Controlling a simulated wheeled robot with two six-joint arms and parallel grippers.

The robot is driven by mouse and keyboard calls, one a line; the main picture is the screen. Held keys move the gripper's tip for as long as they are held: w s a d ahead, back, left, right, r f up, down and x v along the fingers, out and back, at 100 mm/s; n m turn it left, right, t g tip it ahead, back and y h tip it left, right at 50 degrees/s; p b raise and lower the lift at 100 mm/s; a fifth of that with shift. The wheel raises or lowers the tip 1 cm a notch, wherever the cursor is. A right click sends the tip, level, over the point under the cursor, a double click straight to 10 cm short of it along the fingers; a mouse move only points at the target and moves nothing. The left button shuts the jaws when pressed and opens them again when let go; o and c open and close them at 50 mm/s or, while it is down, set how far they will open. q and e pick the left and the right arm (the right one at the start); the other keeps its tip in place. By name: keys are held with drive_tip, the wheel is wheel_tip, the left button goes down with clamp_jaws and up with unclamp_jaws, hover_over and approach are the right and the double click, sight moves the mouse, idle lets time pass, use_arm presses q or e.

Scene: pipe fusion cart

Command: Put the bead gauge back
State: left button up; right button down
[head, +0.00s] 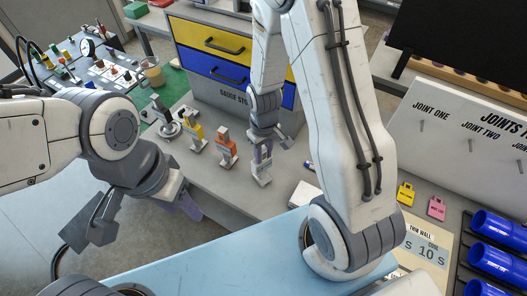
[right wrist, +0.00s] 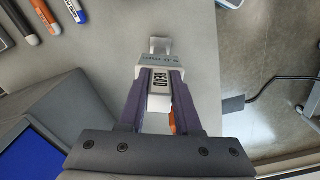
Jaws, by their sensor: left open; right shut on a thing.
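The gauge is over the grey counter, right of an orange gauge (head: 227,152) and a yellow gauge (head: 195,138). I cannot tell whether its foot touches the counter. My left gripper (head: 188,207) is open and empty, off the counter's front edge.
A grey gauge (head: 166,122) stands at the row's left end. The gauge cabinet (head: 235,95) with yellow and blue drawers stands behind. Markers (right wrist: 52,18) lie on the counter. A light blue surface (head: 230,255) is in front. Yellow (head: 405,194) and pink (head: 436,208) tags are at right.

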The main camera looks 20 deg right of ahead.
drive_tip(key=shift+f, duration=0.15)
drive_tip(key=c, duration=0.6)
unclamp_jaws()
